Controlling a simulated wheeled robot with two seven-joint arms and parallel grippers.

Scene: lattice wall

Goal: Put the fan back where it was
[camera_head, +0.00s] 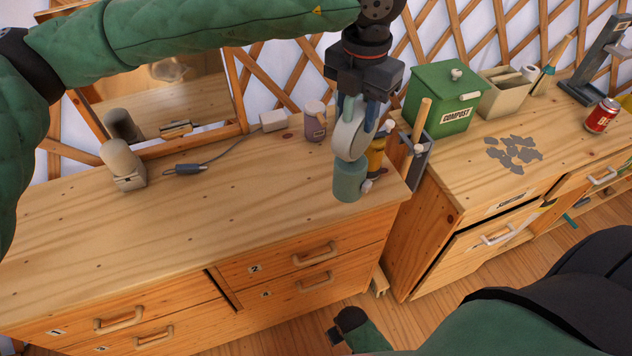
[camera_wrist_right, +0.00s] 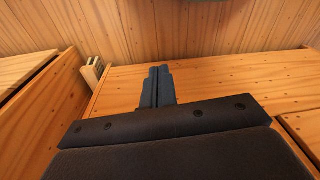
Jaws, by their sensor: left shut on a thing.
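The fan (camera_head: 349,181) has a teal cylinder base and a pale round head. It is upright over the right end of the drawer cabinet's wooden top (camera_head: 225,215). I cannot tell whether its base touches the wood. My left gripper (camera_head: 355,113) points down from above and is shut on the fan's head. My right gripper (camera_wrist_right: 160,70) shows in the right wrist view with its fingers together and nothing between them. It is low, in front of wooden furniture.
A purple jar (camera_head: 315,123), a yellow bottle (camera_head: 376,158) and a grey holder (camera_head: 412,160) stand close around the fan. A mirror (camera_head: 160,92), a beige device (camera_head: 124,164) and a cable (camera_head: 190,168) are at the left. A green compost bin (camera_head: 441,97) is on the right counter. The top's front middle is clear.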

